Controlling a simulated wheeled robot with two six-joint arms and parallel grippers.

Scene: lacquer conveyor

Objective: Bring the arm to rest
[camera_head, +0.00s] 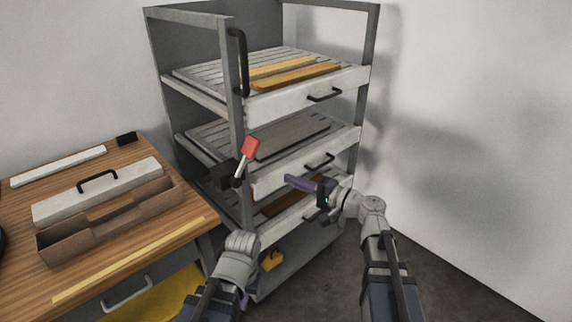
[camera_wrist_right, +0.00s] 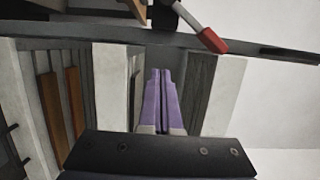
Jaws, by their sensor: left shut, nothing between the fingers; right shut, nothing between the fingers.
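My right gripper (camera_head: 288,179) has purple fingers, held together with nothing between them. It is in front of the rack's lower trays, pointing left. In the right wrist view its fingers (camera_wrist_right: 158,75) are side by side, shut and empty. My left arm comes in at the bottom, left of centre, its wrist bent in front of the rack's foot. Only a purple sliver of my left gripper (camera_head: 243,302) shows beside the arm; the rest is hidden. Neither gripper holds anything.
A grey rack (camera_head: 236,130) carries pull-out trays with boards. A red-tipped lever (camera_head: 250,147) stands at its front post, above and left of my right gripper; it shows in the wrist view (camera_wrist_right: 212,40). A wooden bench (camera_head: 130,262) with a brown tray is left. Floor at right is clear.

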